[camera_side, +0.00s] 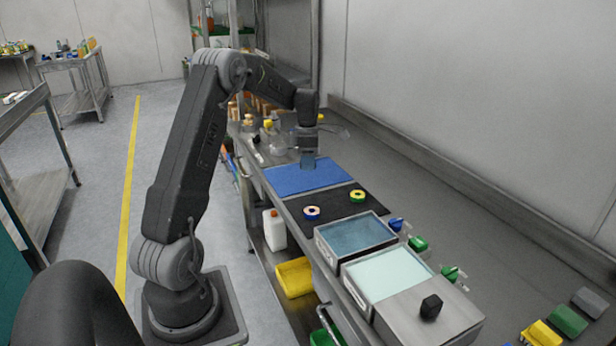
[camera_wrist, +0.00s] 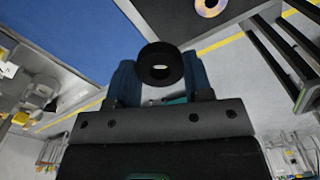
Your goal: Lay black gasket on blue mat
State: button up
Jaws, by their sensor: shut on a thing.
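My gripper (camera_wrist: 160,82) is shut on the black gasket (camera_wrist: 160,50), a thick ring held between the blue fingertips in the wrist view. In the side view my gripper (camera_side: 308,161) points down at the far part of the blue mat (camera_side: 308,181). The gasket cannot be made out there, and I cannot tell the height above the mat. The blue mat (camera_wrist: 55,35) fills the upper left of the wrist view, beside the gasket in the picture. The mat looks bare in the side view.
A black mat (camera_side: 335,220) adjoins the blue mat, with a blue-white ring (camera_side: 312,213) and a yellow-green ring (camera_side: 358,196) on it. Nearer stand a blue-filled tray (camera_side: 355,234) and a pale tray (camera_side: 388,272). Bottles (camera_side: 272,128) crowd the bench beyond the blue mat.

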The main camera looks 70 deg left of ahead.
jog(key=s+a+n, duration=0.4)
jog(key=s+a, duration=0.4)
jog(key=a, duration=0.5)
send_over(303, 182)
jog(key=shift+n, duration=0.3)
notch_tip(303, 182, down, 7)
jog(key=shift+f, duration=2.15)
jog(key=shift+f, duration=0.15)
jog(key=o, duration=0.9)
